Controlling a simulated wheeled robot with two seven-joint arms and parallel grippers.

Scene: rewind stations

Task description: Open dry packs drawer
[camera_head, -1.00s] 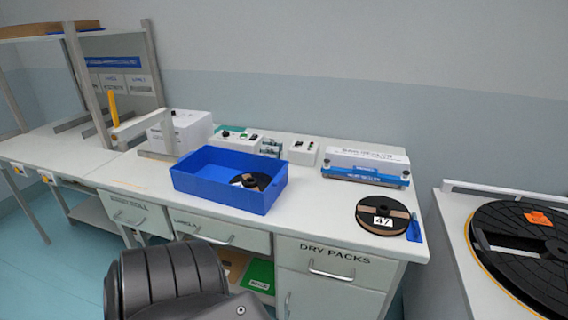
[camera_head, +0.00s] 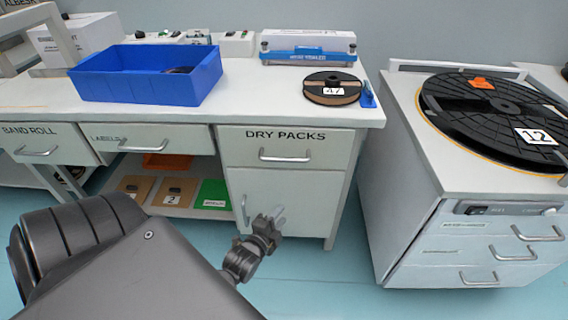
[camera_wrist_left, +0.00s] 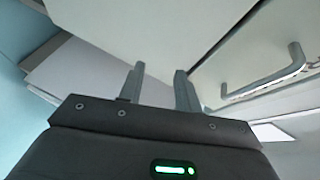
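The dry packs drawer (camera_head: 232,152) is the labelled white drawer under the bench top, and it is shut. Its silver bar handle (camera_head: 285,158) is bare. My left gripper (camera_head: 277,212) is below this drawer in the head view, in front of the cupboard door (camera_head: 295,195). In the left wrist view my left gripper (camera_wrist_left: 158,76) has its two fingers apart with nothing between them. A bar handle (camera_wrist_left: 268,78) shows to the right of the fingers there; I cannot tell which one it is. My right gripper is not in view.
A blue bin (camera_head: 140,88) and a reel marked 47 (camera_head: 331,92) stand on the bench top (camera_head: 250,108). The labels drawer (camera_head: 190,140) is to the left. A white cabinet (camera_head: 400,200) with a large black reel (camera_head: 500,115) stands to the right, across a floor gap.

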